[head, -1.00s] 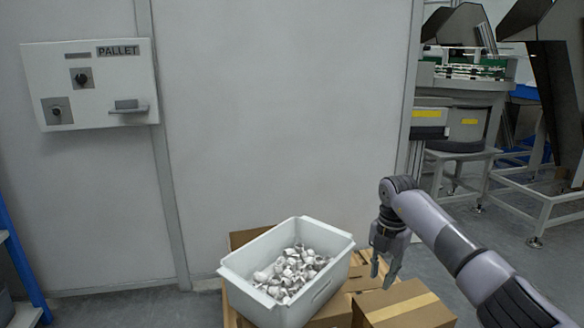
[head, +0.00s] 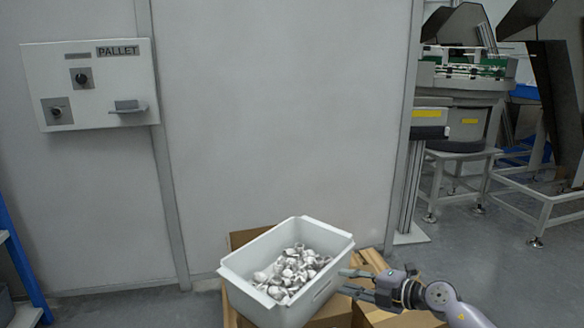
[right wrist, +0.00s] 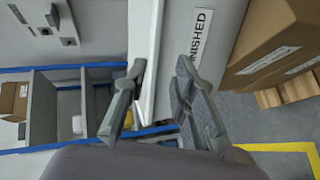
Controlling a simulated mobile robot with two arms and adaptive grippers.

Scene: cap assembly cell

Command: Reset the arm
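My right gripper (head: 352,283) is at the lower right of the head view, with its fingers pointing left towards the crate's right side. In the right wrist view its two fingers (right wrist: 160,85) are spread apart with nothing between them. I cannot tell whether the fingertips touch the crate. The left gripper is in neither view.
A white crate (head: 333,236) of white and grey caps (head: 290,270) stands on cardboard boxes (head: 335,315). A wall panel marked PALLET (head: 90,85) is at the left. Machines (head: 465,105) stand at the back right. The right wrist view shows a blue-edged shelf (right wrist: 75,68) and cartons (right wrist: 275,40).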

